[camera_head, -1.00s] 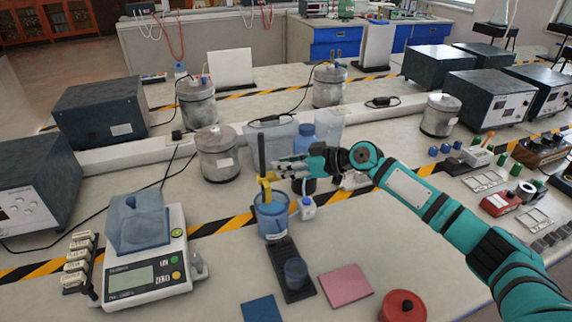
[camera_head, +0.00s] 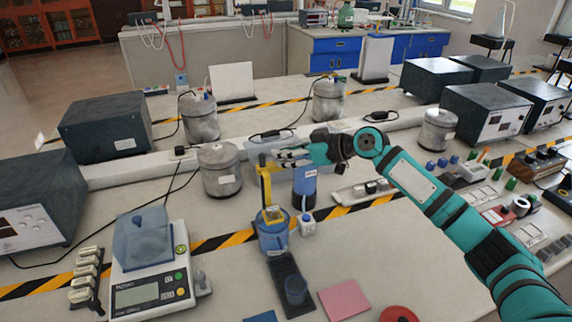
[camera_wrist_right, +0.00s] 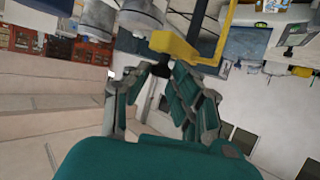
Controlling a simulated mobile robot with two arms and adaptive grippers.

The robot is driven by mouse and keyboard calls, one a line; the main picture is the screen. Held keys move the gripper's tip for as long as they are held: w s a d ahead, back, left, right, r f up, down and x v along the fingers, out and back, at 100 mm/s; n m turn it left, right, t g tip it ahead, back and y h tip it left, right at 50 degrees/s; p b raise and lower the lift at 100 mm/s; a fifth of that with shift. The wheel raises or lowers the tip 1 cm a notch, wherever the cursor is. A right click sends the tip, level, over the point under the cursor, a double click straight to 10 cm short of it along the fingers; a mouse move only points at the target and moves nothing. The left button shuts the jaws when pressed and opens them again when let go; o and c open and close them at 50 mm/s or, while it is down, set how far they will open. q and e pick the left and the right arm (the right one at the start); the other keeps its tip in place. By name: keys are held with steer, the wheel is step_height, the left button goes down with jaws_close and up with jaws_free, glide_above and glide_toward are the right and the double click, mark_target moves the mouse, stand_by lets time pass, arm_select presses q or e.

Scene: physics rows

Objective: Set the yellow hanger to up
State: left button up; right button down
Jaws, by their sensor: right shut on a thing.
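The yellow hanger (camera_head: 266,187) is a tall, thin yellow frame. My right gripper (camera_head: 281,158) reaches in from the right and is shut on the hanger's upper end. In the right wrist view, the yellow hanger (camera_wrist_right: 184,46) crosses in front of my right fingertips (camera_wrist_right: 165,72). The exact contact is small and partly hidden. My left gripper is not in view.
A blue cylinder (camera_head: 305,188) and small bottle (camera_head: 307,225) are close on the right. A scale (camera_head: 148,291) stands left.

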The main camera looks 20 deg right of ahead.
steer(key=shift+w+r, duration=0.15)
steer(key=shift+r, duration=0.35)
steer(key=c, duration=1.5)
jaws_free()
steer(key=o, duration=0.3)
steer(key=shift+f, duration=0.15)
steer(key=shift+s+d, duration=0.15)
steer(key=shift+s, duration=0.05)
steer(key=v, duration=1.1)
steer(key=shift+s+d, duration=0.25)
steer(key=shift+s, duration=0.05)
